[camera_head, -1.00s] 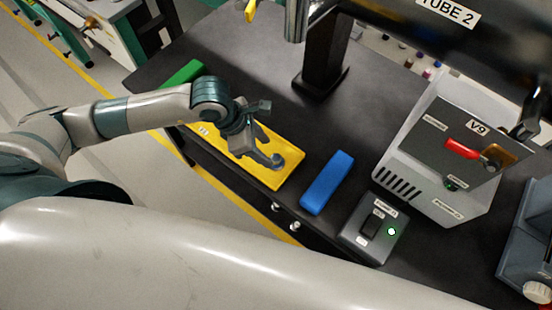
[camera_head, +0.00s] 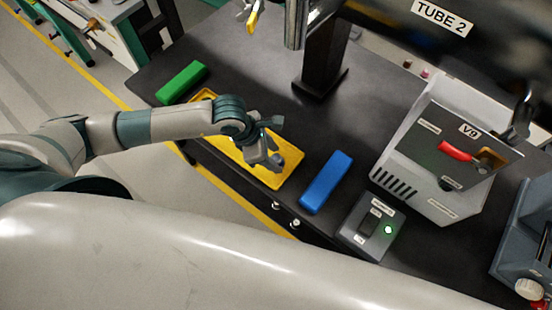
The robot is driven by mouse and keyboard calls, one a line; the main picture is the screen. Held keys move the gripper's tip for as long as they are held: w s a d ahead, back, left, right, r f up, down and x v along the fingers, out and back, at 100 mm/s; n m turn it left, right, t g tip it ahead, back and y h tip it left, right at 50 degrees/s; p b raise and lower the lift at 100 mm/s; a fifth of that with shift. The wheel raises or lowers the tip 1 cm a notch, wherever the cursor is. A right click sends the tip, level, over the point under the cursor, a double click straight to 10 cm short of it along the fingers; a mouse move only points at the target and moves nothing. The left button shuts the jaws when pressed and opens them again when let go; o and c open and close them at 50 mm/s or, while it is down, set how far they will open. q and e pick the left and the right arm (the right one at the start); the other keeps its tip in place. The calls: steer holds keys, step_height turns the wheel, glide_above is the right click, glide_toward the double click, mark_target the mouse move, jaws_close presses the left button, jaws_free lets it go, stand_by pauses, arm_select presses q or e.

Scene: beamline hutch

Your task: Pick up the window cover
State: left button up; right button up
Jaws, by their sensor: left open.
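My left gripper (camera_head: 268,160) is open over the right half of a shallow yellow tray (camera_head: 270,180) at the table's front edge. The gripper and wrist hide much of the tray's inside. I cannot tell whether the fingers touch anything there. No piece is clearly recognisable as the window cover. A small yellow piece (camera_head: 253,22) shows at the top, beside a metal tube, but I cannot tell what it is. My right gripper is not in view.
On the dark table (camera_head: 265,95), a green block (camera_head: 181,82) lies left of the tray and a blue block (camera_head: 326,182) right of it. A switch box (camera_head: 370,226) with a green light and the V9 housing (camera_head: 420,190) stand further right. A black post (camera_head: 322,65) rises behind.

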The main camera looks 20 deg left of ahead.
arm_select(q)
steer(key=c, duration=0.9)
steer(key=shift+c, duration=1.3)
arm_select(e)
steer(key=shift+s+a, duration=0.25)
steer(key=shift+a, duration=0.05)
arm_select(q)
steer(key=shift+r, duration=0.15)
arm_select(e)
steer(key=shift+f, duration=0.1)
